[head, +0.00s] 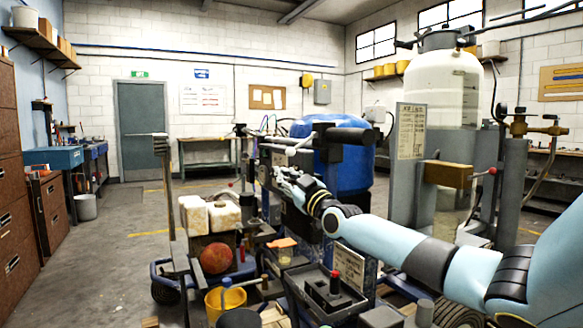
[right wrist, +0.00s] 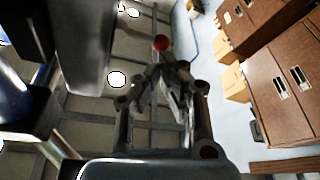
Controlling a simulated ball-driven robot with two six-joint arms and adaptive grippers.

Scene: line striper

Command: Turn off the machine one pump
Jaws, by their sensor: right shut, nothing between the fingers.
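A striping machine with a black handlebar (head: 345,134) stands in the middle of the head view, in front of a blue tank (head: 350,178). My right arm reaches in from the right, and my right gripper (head: 280,178) is at this machine's upper frame. In the right wrist view my right gripper (right wrist: 163,68) is shut and empty, its fingers together. A red round knob (right wrist: 161,43) shows just beyond the fingertips; I cannot tell whether they touch it. Which control is the pump switch of machine one is not clear. My left gripper is not seen.
A second machine with a white translucent tank (head: 447,88) and brass valve (head: 528,126) stands at the right. A yellow bucket (head: 226,303), white jugs (head: 210,216) and a dark tray (head: 325,290) crowd the front. The floor at left (head: 110,240) is clear.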

